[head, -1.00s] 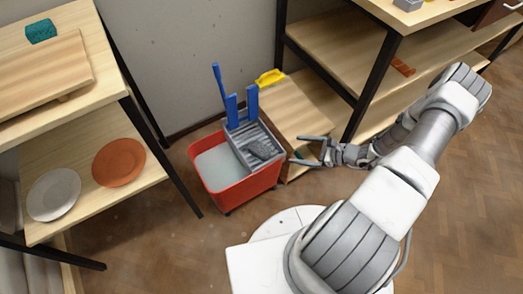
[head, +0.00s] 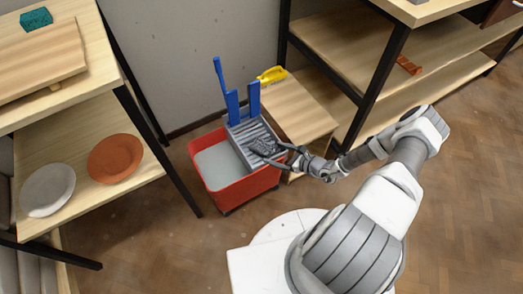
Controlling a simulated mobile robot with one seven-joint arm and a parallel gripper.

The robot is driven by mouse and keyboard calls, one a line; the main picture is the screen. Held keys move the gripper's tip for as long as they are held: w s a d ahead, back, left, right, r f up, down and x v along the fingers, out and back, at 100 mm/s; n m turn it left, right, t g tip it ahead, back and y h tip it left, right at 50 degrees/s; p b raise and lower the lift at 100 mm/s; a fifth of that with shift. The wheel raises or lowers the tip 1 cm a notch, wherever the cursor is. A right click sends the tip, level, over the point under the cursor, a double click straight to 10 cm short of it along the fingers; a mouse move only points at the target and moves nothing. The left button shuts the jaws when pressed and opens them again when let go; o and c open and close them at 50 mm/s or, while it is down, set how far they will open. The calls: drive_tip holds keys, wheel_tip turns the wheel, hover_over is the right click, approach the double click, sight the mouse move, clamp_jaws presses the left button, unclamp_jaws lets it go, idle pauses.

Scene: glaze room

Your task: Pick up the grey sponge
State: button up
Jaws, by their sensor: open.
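A dark grey lump (head: 262,147), which looks like the grey sponge, lies on the ribbed grey wringer (head: 241,130) of the red mop bucket. It is small here, and my fingers partly overlap it, so its exact shape is hard to tell. My gripper (head: 279,156) is open at the right side of the wringer, with its fingers pointing left at the lump. I cannot tell whether the fingers touch it or lie around it.
The red bucket (head: 237,192) holds greyish water. Blue handles (head: 232,103) rise at the wringer's back. A low wooden platform (head: 292,112) with a yellow item (head: 272,74) stands behind. Shelving flanks both sides; the left shelf holds a terracotta plate (head: 115,158) and a teal sponge (head: 36,19).

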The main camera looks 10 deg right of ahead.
sight(263, 147)
drive_tip(key=shift+w+r+b+x, duration=0.15)
drive_tip(key=shift+b+x, duration=0.5)
drive_tip(key=shift+x, duration=0.9)
drive_tip(key=shift+w+r+b+x, duration=0.15)
drive_tip(key=shift+b+x, duration=0.45)
drive_tip(key=shift+x, duration=0.95)
drive_tip(key=shift+s+r, duration=0.1)
drive_tip(key=c, duration=1.3)
drive_tip(key=shift+r, duration=0.15)
drive_tip(key=shift+c, duration=0.2)
